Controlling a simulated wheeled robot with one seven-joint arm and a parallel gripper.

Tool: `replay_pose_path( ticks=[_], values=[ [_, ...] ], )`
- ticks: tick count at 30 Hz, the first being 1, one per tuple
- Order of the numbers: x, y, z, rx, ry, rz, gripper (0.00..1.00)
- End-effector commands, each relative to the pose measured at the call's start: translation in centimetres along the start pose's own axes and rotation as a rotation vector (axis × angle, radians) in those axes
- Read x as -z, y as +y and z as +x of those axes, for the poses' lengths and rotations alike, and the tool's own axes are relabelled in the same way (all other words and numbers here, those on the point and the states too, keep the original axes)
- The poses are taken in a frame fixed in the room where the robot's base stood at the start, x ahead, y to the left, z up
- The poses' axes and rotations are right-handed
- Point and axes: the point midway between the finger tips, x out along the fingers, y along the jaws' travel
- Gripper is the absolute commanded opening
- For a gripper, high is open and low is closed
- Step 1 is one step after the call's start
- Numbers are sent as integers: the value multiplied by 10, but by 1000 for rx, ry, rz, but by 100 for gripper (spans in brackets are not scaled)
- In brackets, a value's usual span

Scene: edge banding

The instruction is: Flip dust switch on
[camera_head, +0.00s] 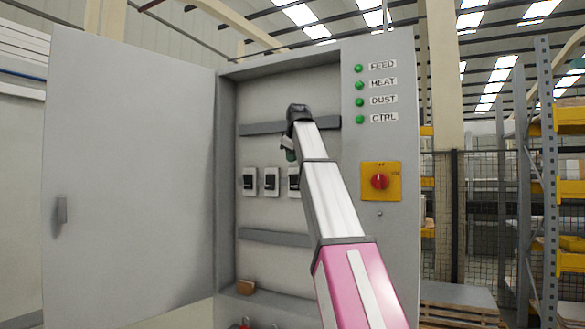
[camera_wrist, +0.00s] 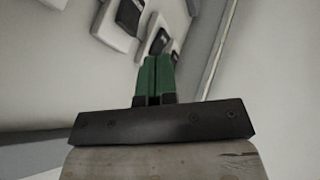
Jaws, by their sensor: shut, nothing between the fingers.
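A row of small white switches with dark faces is mounted inside the open grey cabinet (camera_head: 228,150). I see a left switch (camera_head: 250,181), a middle one (camera_head: 271,182) and a third (camera_head: 294,182) partly covered by my arm. No readable label marks which is the dust switch; anything further right is hidden. My gripper (camera_head: 290,154) is just above the third switch, its green fingers shut and empty. In the wrist view the shut fingers (camera_wrist: 156,62) point toward the switches (camera_wrist: 121,18); I cannot tell whether they touch one. The DUST lamp (camera_head: 359,102) looks green.
The cabinet door (camera_head: 130,180) stands open at the left. Grey rails (camera_head: 275,238) cross the back panel above and below the switches. A yellow plate with a red rotary knob (camera_head: 380,181) is on the right front. A brown block (camera_head: 245,287) lies at the cabinet bottom.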

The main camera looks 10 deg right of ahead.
Motion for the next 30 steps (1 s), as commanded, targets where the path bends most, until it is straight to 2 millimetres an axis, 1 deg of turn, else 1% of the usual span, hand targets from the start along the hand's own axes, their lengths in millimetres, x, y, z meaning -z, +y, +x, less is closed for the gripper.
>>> replay_pose_path(
  ticks=[5,12,16,17,18,21,25,30],
  values=[
    [0,0,27,1,-1,0,0],
    [0,0,72,1,-1,0,0],
    [0,0,95,1,-1,0,0],
    [1,4,98,0,-1,1,0],
    [2,13,99,-1,-1,2,0],
    [2,25,104,-1,-1,2,0],
    [3,34,107,0,0,1,0],
    [3,37,109,0,1,0,0]
  ],
)
